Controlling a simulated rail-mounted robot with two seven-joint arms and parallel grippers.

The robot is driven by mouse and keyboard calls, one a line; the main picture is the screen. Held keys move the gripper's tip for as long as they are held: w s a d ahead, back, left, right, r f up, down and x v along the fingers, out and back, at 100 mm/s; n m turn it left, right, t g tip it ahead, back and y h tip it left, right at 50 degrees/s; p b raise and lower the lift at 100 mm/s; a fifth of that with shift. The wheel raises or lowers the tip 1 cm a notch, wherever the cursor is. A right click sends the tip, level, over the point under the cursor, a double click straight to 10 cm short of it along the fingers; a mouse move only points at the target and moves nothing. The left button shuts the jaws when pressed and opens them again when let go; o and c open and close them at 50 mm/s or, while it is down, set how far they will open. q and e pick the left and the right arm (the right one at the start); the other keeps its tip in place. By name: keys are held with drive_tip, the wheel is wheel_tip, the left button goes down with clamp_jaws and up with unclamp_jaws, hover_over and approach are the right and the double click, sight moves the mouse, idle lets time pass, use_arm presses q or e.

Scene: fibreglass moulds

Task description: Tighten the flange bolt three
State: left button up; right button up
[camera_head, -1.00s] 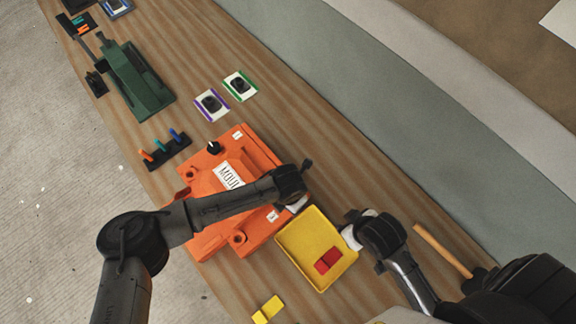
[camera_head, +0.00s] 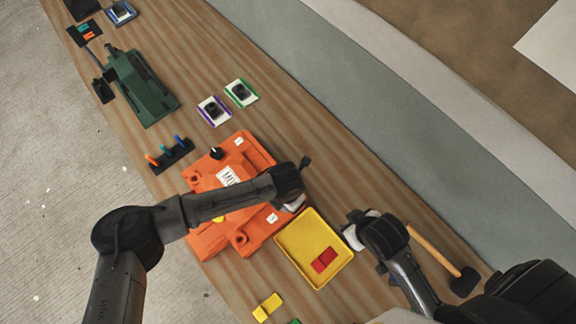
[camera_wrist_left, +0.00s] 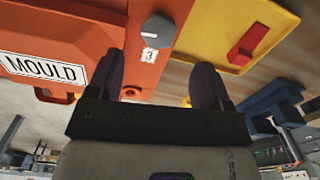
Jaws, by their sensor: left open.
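The orange mould (camera_head: 262,158) lies on the wooden bench with a MOULD plate (camera_wrist_left: 40,68). In the left wrist view, flange bolt three, a round grey knob (camera_wrist_left: 158,30), stands on the mould's corner beside a label reading 3 (camera_wrist_left: 149,55). My left gripper (camera_wrist_left: 164,82) is open, its two dark fingers apart and empty, with the knob ahead between their lines. In the head view my left gripper (camera_head: 299,192) is over the mould's right corner and hides the knob. My right gripper (camera_head: 352,228) is beside the yellow tray; its jaws are unclear.
The yellow tray (camera_head: 290,246) holds a red block (camera_head: 324,260). A hammer (camera_head: 440,257) lies right of my right gripper. A rack of coloured pegs (camera_head: 172,155), two framed cards (camera_head: 214,111) and a green tool (camera_head: 142,90) lie further up the bench.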

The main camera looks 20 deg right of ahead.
use_arm(q)
wheel_tip(320, 180, up, 2)
drive_tip(key=shift+r+p, duration=0.1)
drive_tip(key=shift+p, duration=0.45)
use_arm(e)
drive_tip(key=shift+v, duration=0.95)
drive_tip(key=shift+w, duration=0.2)
